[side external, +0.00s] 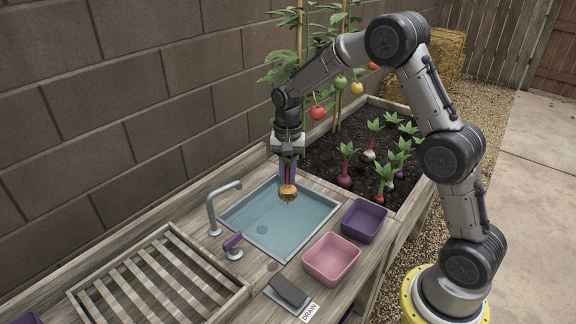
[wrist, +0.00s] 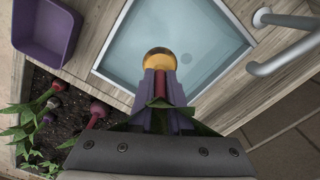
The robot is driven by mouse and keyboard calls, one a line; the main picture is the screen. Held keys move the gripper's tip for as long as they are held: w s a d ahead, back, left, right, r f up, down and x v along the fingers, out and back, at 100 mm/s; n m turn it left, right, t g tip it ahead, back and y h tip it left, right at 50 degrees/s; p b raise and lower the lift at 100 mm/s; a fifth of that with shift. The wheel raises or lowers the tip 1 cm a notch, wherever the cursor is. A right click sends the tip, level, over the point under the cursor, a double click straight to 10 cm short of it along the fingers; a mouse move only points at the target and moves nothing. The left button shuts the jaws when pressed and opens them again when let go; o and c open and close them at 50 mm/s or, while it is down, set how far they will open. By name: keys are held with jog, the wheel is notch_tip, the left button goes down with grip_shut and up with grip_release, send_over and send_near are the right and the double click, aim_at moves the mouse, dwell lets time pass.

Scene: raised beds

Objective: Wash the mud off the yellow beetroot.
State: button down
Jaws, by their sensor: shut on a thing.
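The yellow beetroot (side external: 288,192) hangs root-down from my gripper (side external: 287,168) in the side view, over the far part of the sink basin (side external: 262,228). It has red stems, and there are darker brownish patches on its skin. My gripper is shut on its stems. In the wrist view the beetroot (wrist: 160,58) shows beyond the purple fingers (wrist: 161,88), with green leaves around them. The basin looks filled with bluish water. A grey tap (side external: 222,205) stands at the basin's left side, with a purple-handled knob (side external: 233,243) near it.
A pink tub (side external: 331,259) and a purple tub (side external: 363,221) stand right of the basin. A slatted wooden rack (side external: 160,282) lies at front left. A grey pedal (side external: 288,291) sits by a label reading DRAIN. The soil bed (side external: 330,155) holds several root vegetables behind.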

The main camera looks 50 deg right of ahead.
notch_tip(320, 180, down, 17)
dwell(1.1)
jog(key=shift+d, duration=0.15)
jog(key=shift+d, duration=2.4)
jog(key=shift+a, duration=0.1)
jog(key=a, duration=1)
jog(key=shift+d, duration=0.15)
jog(key=d, duration=1)
jog(key=shift+a, duration=0.1)
